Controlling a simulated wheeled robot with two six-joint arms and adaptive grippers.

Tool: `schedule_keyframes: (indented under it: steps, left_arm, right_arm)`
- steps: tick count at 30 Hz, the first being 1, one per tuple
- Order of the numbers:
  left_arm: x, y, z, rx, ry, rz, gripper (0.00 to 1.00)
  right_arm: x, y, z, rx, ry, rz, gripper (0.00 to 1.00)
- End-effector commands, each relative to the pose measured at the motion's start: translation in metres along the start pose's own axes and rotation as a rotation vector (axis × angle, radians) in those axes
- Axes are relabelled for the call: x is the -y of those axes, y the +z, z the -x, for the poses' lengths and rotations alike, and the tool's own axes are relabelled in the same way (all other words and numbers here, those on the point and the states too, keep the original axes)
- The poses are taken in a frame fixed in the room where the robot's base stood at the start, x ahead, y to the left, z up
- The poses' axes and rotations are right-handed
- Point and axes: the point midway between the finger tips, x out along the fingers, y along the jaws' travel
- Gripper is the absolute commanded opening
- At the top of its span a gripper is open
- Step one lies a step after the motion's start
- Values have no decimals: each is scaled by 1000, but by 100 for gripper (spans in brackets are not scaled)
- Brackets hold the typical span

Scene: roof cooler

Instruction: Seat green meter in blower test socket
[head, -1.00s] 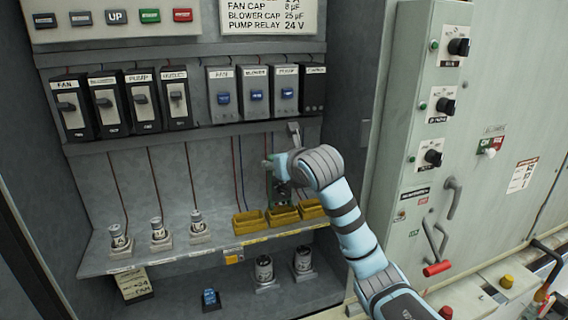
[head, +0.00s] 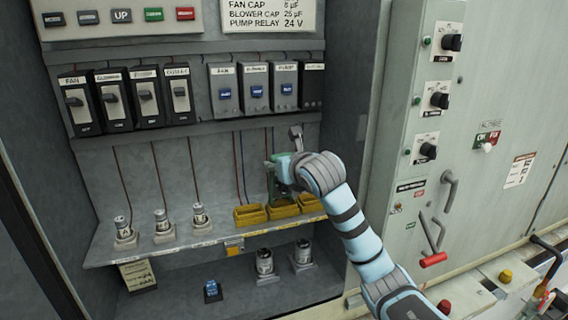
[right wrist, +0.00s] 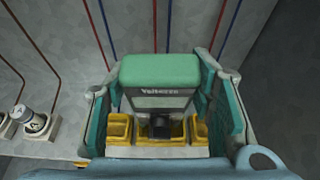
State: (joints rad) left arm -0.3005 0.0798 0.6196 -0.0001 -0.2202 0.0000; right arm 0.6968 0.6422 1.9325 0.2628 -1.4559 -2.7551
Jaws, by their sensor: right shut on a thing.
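The green meter (right wrist: 160,70) is held between the two fingers of my right gripper (right wrist: 165,100) in the right wrist view. Its green top and printed label face the camera, with a dark part below. In the head view the meter (head: 271,182) hangs under my right gripper (head: 283,168), above the yellow sockets. The middle yellow socket (head: 283,212) lies below it, between a left one (head: 249,216) and a right one (head: 311,204). The meter's lower end and any contact with a socket cannot be made out. Socket labels are too small to read. My left gripper is not in view.
Several white-based cylinders (head: 162,224) stand on the shelf (head: 185,249) to the left. Wires hang behind the sockets. Black breakers (head: 146,98) and relays line the rail above. A grey panel (head: 428,120) with knobs bounds the right.

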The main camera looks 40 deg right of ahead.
Motion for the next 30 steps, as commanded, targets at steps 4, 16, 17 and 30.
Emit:
schedule_keyframes:
  steps: [4,16,17,30]
  left_arm:
    - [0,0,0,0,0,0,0]
    - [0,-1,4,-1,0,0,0]
    - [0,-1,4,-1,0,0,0]
    - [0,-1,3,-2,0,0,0]
  right_arm:
    - [0,-16,-3,-44,1,-4,0]
    - [3,-19,5,-44,-1,-4,0]
    - [3,-19,5,-44,-1,-4,0]
    - [3,-20,4,-45,-1,-4,0]
